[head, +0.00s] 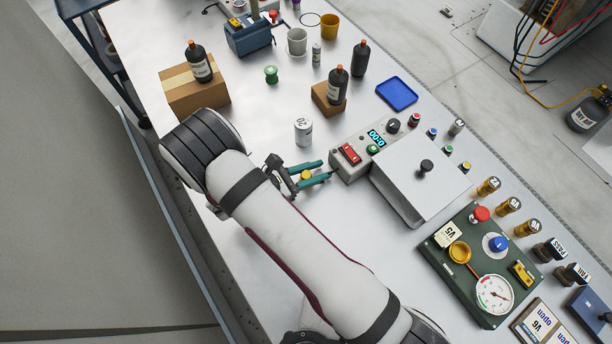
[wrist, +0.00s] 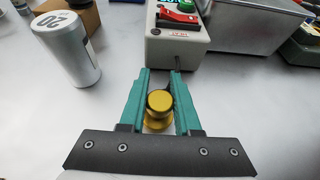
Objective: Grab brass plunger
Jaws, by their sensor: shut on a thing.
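The brass plunger (head: 306,175) is a small gold knob with a round top, between the teal fingers of my gripper (head: 325,170). In the wrist view the plunger (wrist: 158,103) sits upright between the fingers, nearer their base than their tips. My gripper (wrist: 160,73) is shut on it. The plunger's lower part is mostly hidden, and I cannot tell whether it touches the table.
A silver can marked 20 (head: 303,132) stands close by, left of the fingers in the wrist view. A grey control box (head: 345,172) with a red switch is just beyond the fingertips. A green panel with a gauge (head: 494,294) lies at the right.

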